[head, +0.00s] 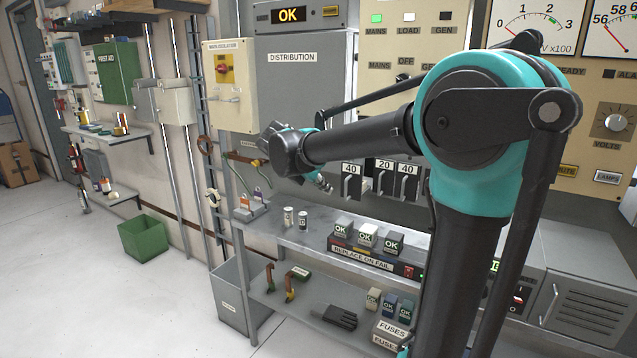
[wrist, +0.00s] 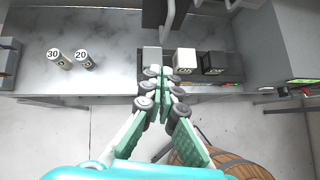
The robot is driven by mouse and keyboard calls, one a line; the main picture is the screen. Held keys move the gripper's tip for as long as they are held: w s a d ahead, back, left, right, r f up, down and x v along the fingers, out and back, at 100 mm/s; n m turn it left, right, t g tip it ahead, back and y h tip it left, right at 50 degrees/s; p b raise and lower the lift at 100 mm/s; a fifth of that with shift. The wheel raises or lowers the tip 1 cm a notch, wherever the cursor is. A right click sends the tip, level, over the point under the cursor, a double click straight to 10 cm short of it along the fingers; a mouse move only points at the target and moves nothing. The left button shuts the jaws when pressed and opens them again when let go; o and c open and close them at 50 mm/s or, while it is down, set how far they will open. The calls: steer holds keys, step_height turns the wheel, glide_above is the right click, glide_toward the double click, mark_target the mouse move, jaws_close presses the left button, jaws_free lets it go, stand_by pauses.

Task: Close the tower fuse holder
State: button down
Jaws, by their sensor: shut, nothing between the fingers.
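A row of dark fuse holders hangs under the distribution cabinet (head: 300,85). Their labels read 40, 20 and 40: the left holder (head: 351,187), the middle holder (head: 386,184) and the right holder (head: 407,185). No legible label tells me which one is the tower holder, nor can I tell whether each is open or closed. My gripper (head: 326,186) is just left of the left holder, apart from it in the picture. In the wrist view my gripper (wrist: 158,78) has its fingers together and empty, with a dark part (wrist: 154,14) beyond them at the top.
Two cylindrical fuses (head: 288,217) stand on the grey bench (head: 262,236). A tester marked "REPLACE ON FAIL" (head: 362,258) holds several blocks marked OK. A lower shelf (head: 300,312) carries tools and more blocks. A wooden barrel (wrist: 207,160) shows below in the wrist view.

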mark_target(349, 174)
steer(key=w+d+f, duration=0.2)
steer(key=w+d, duration=0.2)
steer(key=d, duration=0.1)
steer(key=shift+w+f, duration=0.25)
steer(key=shift+f, duration=0.05)
steer(key=w+d, duration=0.4)
steer(key=w, duration=0.1)
steer(key=w+d, duration=0.1)
steer(key=w, duration=0.2)
steer(key=shift+d, duration=0.4)
steer(key=shift+w+r, duration=0.1)
